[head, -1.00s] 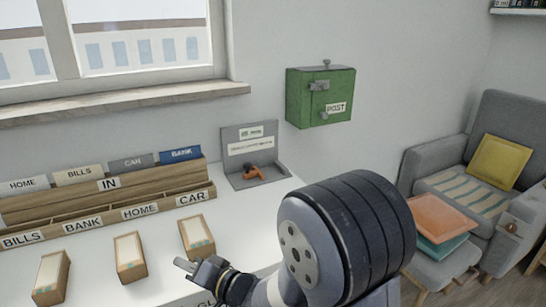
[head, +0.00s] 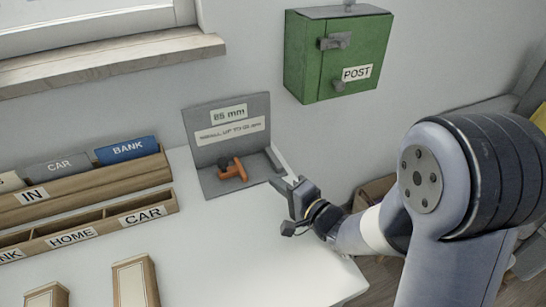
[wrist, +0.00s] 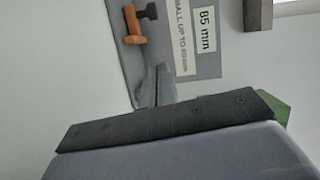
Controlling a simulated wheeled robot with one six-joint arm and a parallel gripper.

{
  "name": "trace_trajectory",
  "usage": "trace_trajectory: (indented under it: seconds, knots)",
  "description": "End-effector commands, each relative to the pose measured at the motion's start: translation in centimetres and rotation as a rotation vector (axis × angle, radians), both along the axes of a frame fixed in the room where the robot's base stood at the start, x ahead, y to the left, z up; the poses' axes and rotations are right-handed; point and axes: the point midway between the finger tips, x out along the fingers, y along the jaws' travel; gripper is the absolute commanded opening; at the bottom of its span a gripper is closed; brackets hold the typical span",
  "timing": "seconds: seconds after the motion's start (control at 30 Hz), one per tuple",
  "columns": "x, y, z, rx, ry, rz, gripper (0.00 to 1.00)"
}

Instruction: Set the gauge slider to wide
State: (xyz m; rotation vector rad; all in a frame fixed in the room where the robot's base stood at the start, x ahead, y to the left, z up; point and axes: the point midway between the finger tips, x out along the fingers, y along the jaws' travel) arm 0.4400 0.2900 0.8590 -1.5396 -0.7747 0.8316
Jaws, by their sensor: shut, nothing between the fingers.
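The grey gauge (head: 200,125) stands at the back right of the white desk, with a backboard and a flat base. Its labels read "85 mm" and what looks like "SMALL UP TO" some mm. An orange slider (head: 233,168) with a dark knob sits on the base. My gripper (head: 280,183) is shut and empty, just right of the gauge base, pointing toward it. In the wrist view the orange slider (wrist: 134,25) shows at the upper left, and my gripper tips (wrist: 154,75) lie close to the gauge. I cannot tell whether they touch it.
The wooden sorter (head: 90,190) with labelled slots is left of the gauge. Wooden boxes (head: 135,283) lie at the front left. A green POST box (head: 335,55) hangs on the wall behind. The desk middle is clear.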

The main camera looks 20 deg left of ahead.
Motion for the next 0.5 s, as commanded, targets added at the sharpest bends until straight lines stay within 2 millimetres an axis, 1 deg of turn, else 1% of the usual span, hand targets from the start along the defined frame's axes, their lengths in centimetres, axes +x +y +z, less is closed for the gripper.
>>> trace_trajectory:
  seconds: [0.17, 0.5]
  knots:
    - [1.2, 2.2, -0.3, -0.001, 0.000, 0.004, 0.00]
    - [5.0, 8.1, -0.8, 0.001, -0.002, 0.002, 0.00]
